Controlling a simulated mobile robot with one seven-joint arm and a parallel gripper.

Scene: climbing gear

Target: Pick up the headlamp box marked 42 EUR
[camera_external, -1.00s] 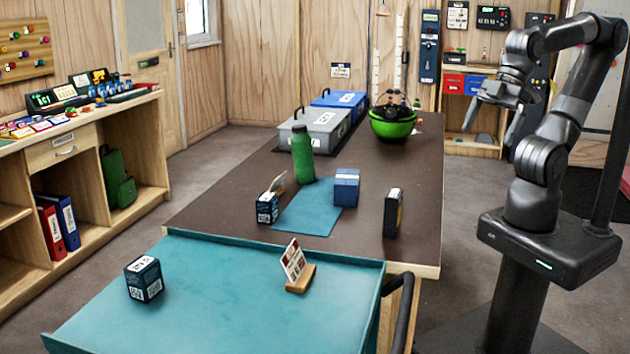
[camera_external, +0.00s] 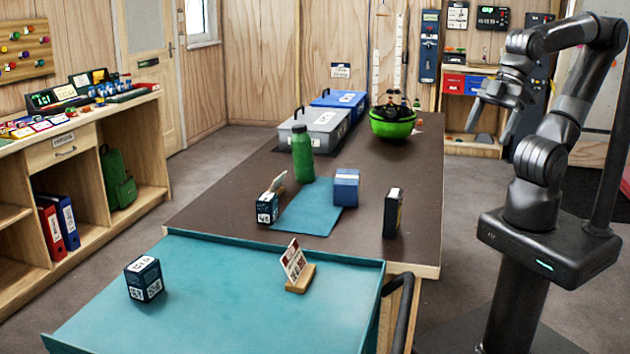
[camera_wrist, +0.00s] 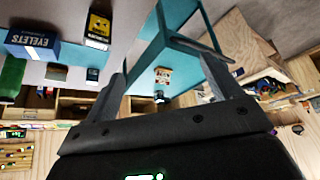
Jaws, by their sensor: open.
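Two small dark-blue boxes with white labels look alike: one on the teal cart (camera_external: 143,279), one on the brown table (camera_external: 267,209). I cannot surely read 42 EUR on either one. A blue box (camera_external: 346,188) and an upright dark, narrow box (camera_external: 393,213) also stand on the brown table. My gripper (camera_external: 495,118) is raised at the right, well apart from all the boxes. It is open and empty. In the wrist view my gripper's fingers (camera_wrist: 162,75) are spread, and a blue box reading EYELETS (camera_wrist: 33,46) shows at the left.
A price card on a wooden stand (camera_external: 294,265) is on the teal cart (camera_external: 230,310). A green bottle (camera_external: 302,153), a teal mat (camera_external: 306,212), a green helmet (camera_external: 392,122) and a grey case (camera_external: 318,130) are on the brown table. The cart's middle is clear.

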